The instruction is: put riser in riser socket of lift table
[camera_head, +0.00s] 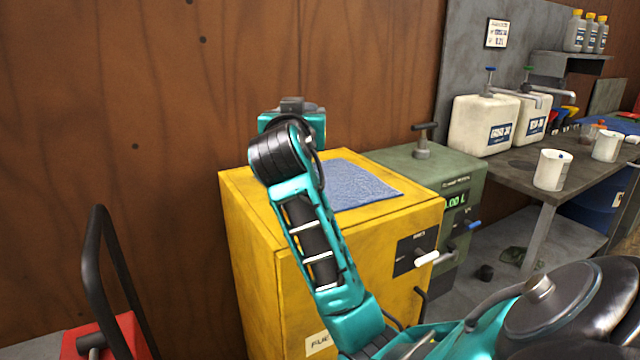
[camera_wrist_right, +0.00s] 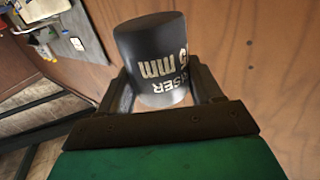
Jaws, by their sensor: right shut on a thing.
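The riser (camera_wrist_right: 152,50) is a dark grey cylinder with white lettering that includes "mm". In the right wrist view my right gripper (camera_wrist_right: 163,82) is shut on it, with one finger on each side. The riser is in front of the brown wood wall. In the head view my right arm reaches up from the lower right over the yellow cabinet; its gripper and the riser cannot be made out clearly there. I cannot identify the lift table or its riser socket in either view. My left gripper is not in view.
The yellow cabinet (camera_head: 275,250) has a blue cloth (camera_head: 358,186) on top. A green-grey unit (camera_head: 450,165) stands beside it. A workbench (camera_head: 520,168) with white canisters (camera_head: 482,125) is at right. A red object (camera_head: 130,335) with a black handle (camera_head: 92,262) is at lower left.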

